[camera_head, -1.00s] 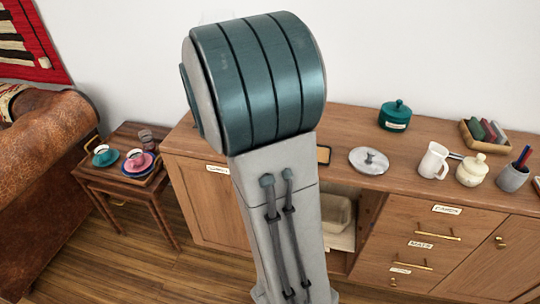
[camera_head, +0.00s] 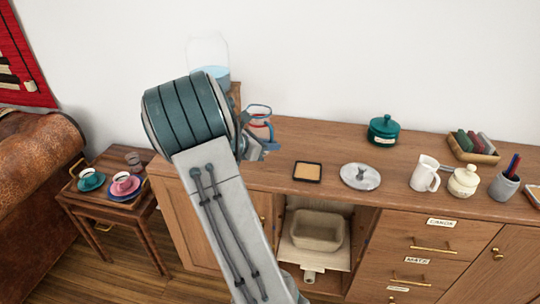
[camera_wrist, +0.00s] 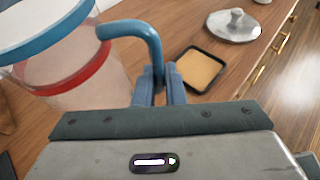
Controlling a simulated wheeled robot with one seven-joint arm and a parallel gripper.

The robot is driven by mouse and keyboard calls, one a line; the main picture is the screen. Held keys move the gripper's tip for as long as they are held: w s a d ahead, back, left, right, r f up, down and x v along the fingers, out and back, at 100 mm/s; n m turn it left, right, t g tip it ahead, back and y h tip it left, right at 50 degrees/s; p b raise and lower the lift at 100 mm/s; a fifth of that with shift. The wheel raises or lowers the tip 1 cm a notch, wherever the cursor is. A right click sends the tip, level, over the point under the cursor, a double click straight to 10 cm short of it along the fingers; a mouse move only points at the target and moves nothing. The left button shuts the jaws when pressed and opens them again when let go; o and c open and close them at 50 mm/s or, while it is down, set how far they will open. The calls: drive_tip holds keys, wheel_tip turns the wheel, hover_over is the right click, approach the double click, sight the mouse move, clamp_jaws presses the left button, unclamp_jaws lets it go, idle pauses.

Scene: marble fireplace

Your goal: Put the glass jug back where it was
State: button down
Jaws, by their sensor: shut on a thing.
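The glass jug (camera_head: 258,113) is clear, with a blue rim, a red band and a blue handle. In the wrist view the jug (camera_wrist: 75,72) fills the upper left, and its handle runs to my gripper (camera_wrist: 159,78), which is shut on it. In the head view my gripper (camera_head: 264,146) is at the left part of the sideboard (camera_head: 290,140), partly behind my arm. I cannot tell whether the jug touches the top. A square black-edged cork mat (camera_head: 307,171) lies bare to the right of the jug; it also shows in the wrist view (camera_wrist: 199,68).
A silver lid (camera_head: 360,176), a teal pot (camera_head: 383,131), a white pitcher (camera_head: 423,174) and a cream jar (camera_head: 463,182) stand right of the mat. A glass vessel with blue liquid (camera_head: 209,58) stands behind my arm. The sideboard has an open compartment holding a bin (camera_head: 318,230).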

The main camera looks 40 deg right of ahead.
drive_tip(key=shift+w+d+f, duration=0.1)
drive_tip(key=shift+w+f, duration=0.1)
drive_tip(key=shift+f, duration=0.9)
drive_tip(key=shift+w+d+f, duration=0.1)
drive_tip(key=shift+w+f, duration=0.05)
drive_tip(key=shift+f, duration=0.9)
drive_tip(key=shift+f, duration=0.25)
drive_tip(key=c, duration=1.5)
unclamp_jaws()
drive_tip(key=shift+a, duration=0.1)
drive_tip(key=shift+r, duration=0.1)
